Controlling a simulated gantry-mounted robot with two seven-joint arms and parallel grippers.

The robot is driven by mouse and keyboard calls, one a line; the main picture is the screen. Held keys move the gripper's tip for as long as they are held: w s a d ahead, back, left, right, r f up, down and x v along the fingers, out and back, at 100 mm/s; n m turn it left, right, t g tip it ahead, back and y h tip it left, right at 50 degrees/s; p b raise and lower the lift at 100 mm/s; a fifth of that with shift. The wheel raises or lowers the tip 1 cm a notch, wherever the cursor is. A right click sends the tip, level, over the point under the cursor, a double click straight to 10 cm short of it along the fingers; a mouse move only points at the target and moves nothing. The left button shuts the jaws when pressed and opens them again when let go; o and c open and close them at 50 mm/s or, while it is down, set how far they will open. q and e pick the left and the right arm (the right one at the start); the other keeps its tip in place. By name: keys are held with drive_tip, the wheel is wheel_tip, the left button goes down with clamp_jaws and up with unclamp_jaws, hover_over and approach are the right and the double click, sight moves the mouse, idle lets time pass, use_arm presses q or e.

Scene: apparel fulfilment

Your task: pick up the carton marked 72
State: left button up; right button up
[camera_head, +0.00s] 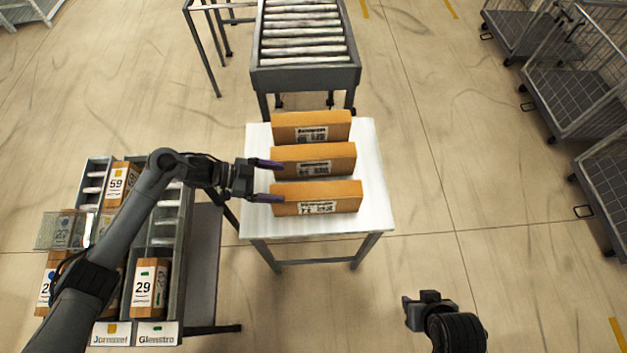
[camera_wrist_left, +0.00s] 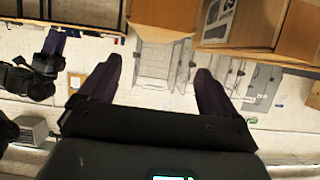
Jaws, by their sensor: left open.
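Three orange-brown cartons stand in a row on a white table: a back carton (camera_head: 335,120), a middle carton (camera_head: 340,153) and a front carton (camera_head: 345,188). Each has a white label on its near side. The print is too small to tell surely which is marked 72. My left gripper (camera_head: 268,181) is open and empty at the left ends of the middle and front cartons. In the left wrist view its fingers (camera_wrist_left: 159,68) are apart, with carton parts (camera_wrist_left: 238,25) at the top. My right gripper (camera_head: 418,310) is at the lower right, away from the table.
The white table (camera_head: 372,190) has bare room on its right. A roller conveyor (camera_head: 305,75) stands behind it. At left, a sloped rack (camera_head: 178,285) holds cartons marked 59 (camera_head: 117,182) and 29 (camera_head: 145,288). Wire cages (camera_head: 575,85) stand at the right.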

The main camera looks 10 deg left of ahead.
sight(314, 190)
use_arm(q)
drive_tip(key=shift+w+d+f, duration=0.2)
drive_tip(key=shift+d+f, duration=0.05)
drive_tip(key=shift+d, duration=0.1)
drive_tip(key=x, duration=0.3)
drive_tip(key=shift+s+d+f, duration=0.15)
drive_tip(key=shift+s+d, duration=0.2)
drive_tip(key=shift+x, duration=3.2)
drive_tip(key=shift+s, duration=0.15)
clamp_jaws()
